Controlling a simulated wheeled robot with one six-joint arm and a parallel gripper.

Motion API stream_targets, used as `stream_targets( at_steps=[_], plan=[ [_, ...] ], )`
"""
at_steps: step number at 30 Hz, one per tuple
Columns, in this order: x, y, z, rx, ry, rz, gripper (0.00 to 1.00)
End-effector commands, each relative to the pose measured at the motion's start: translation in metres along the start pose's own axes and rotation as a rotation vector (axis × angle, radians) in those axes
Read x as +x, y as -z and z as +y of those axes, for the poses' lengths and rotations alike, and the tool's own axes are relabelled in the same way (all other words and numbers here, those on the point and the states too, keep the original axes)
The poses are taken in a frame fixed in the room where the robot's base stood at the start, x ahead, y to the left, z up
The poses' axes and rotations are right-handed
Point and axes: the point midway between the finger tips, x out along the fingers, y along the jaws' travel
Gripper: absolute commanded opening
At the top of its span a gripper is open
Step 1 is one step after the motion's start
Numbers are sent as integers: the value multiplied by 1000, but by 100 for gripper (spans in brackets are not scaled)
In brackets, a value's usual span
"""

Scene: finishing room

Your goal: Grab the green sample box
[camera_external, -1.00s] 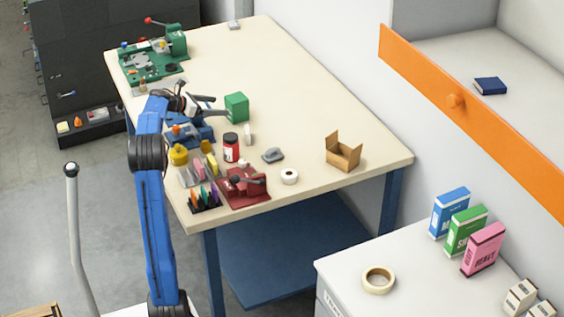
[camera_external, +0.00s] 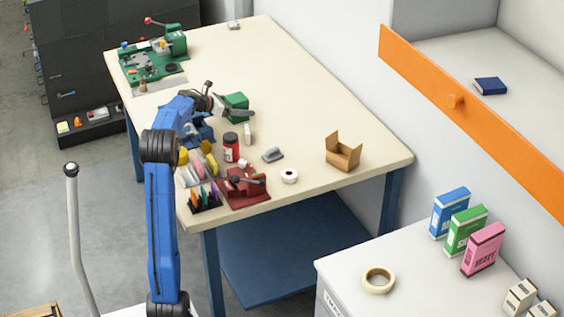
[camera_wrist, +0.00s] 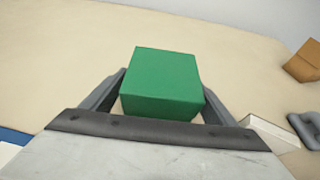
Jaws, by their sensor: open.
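The green box (camera_external: 239,100) stands on the cream workbench (camera_external: 300,115), partly hidden by my gripper in the outside view. In the wrist view the green box (camera_wrist: 163,80) is a plain block with its top and near face showing. My gripper (camera_external: 238,108) is at the box, with one finger in front of it in the outside view. In the wrist view my gripper (camera_wrist: 163,86) is open, one finger on each side of the box. I cannot tell whether either finger touches it.
Close by stand a white block (camera_external: 248,133), a red jar (camera_external: 231,148) and a grey item (camera_external: 273,155). An open cardboard box (camera_external: 343,155) is at the right. A green carton (camera_external: 466,230) stands on the separate counter. The bench's back middle is clear.

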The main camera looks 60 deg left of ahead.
Motion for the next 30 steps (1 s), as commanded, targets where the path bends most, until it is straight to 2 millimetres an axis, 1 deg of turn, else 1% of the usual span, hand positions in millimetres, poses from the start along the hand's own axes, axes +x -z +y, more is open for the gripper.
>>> stream_targets(
  at_steps=[1,4,11,12,17,18,26,30],
  plan=[
    [9,1,0,-1,2,1,80],
    [18,1,0,0,1,1,80],
    [21,1,0,0,0,1,80],
    [21,1,0,0,0,1,76],
    [21,1,0,0,0,1,37],
    [21,1,0,0,0,1,35],
    [20,-1,0,1,0,0,35],
    [16,-12,0,3,-1,-1,35]
  ],
)
